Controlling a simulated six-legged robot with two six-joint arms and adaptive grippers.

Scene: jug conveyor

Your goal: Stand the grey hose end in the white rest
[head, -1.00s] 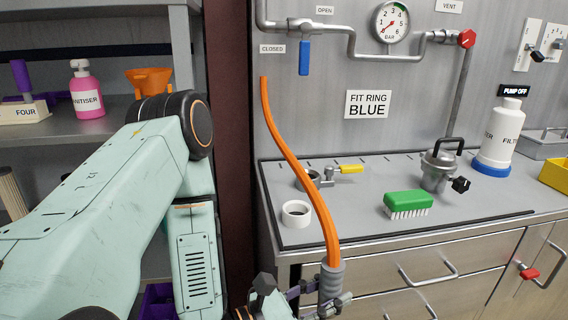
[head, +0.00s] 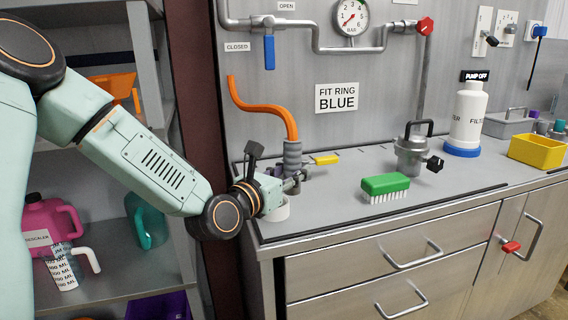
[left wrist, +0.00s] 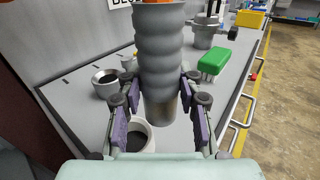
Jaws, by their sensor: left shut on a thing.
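The grey ribbed hose end (head: 292,158) hangs from the orange hose (head: 262,107). My left gripper (head: 290,183) is shut on it, and it stands about upright over the counter's left part. The left wrist view shows the grey hose end (left wrist: 160,50) between the purple-padded fingers of my left gripper (left wrist: 160,95). The white rest (head: 279,211) stands on the counter, partly hidden behind my gripper. In the left wrist view, the rest (left wrist: 148,142) shows its dark opening left of the hose end's lower tip. The tip appears outside that opening; its height is unclear. My right gripper is not in view.
A green brush (head: 385,185) and a metal pot (head: 411,155) stand to the right. The counter (head: 330,210) is clear between rest and brush.

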